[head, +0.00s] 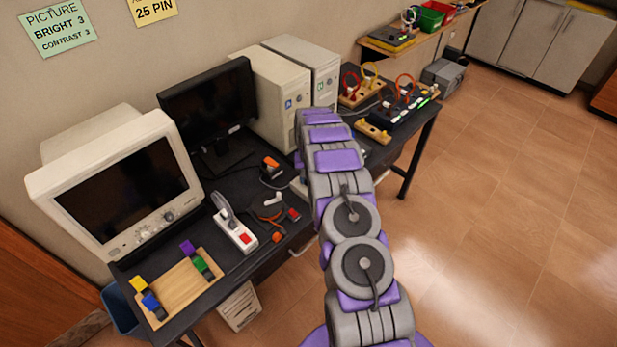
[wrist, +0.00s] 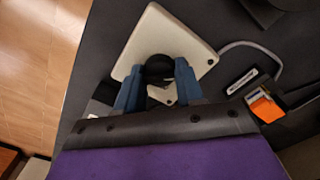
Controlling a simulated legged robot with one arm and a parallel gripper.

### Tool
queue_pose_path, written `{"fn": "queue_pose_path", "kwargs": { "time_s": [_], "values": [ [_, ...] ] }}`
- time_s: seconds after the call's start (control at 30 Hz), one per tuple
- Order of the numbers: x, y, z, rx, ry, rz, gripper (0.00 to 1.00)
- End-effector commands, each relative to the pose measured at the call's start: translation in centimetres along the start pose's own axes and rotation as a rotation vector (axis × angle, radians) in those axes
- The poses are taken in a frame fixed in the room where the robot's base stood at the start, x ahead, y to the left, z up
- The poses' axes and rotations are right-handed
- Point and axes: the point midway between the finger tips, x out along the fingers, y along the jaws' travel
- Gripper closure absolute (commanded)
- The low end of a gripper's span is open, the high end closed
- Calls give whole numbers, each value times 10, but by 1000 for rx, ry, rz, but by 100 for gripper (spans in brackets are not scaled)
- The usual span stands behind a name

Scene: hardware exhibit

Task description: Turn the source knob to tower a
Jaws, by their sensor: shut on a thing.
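In the wrist view, a pale switch box (wrist: 145,40) lies on the dark desk, with a round black knob (wrist: 158,67) on its top. My gripper (wrist: 159,75) is closed around the knob, one blue finger on each side. The knob's pointer and most of the box's markings are covered, so its setting cannot be read. In the head view, my arm hides the gripper and knob. Two beige computer towers stand at the back of the desk: the left tower (head: 272,95) has a blue label, and the right tower (head: 318,65) a green one.
A grey cable (wrist: 262,47) leaves the box's right side near an orange-tipped connector (wrist: 266,108). A CRT monitor (head: 128,190), a black flat monitor (head: 210,105) and a wooden tray (head: 178,290) are on the left. Open tiled floor (head: 500,200) lies right of the desk.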

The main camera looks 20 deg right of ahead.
Motion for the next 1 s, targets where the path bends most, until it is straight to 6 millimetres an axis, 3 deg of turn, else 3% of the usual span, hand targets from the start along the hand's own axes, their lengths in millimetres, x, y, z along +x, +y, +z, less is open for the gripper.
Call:
{"fn": "queue_pose_path", "kwargs": {
  "time_s": [0.43, 0.47, 0.5, 0.73, 1.0],
  "values": [
    [-3, -1, -4, -11, 14, -2, 93],
    [-3, -1, -4, -11, 14, -2, 62],
    [-3, -1, -4, -11, 13, -2, 58],
    [-2, 0, -2, -10, 7, -1, 38],
    [-3, 0, -1, -10, 5, -1, 38]
  ]
}}
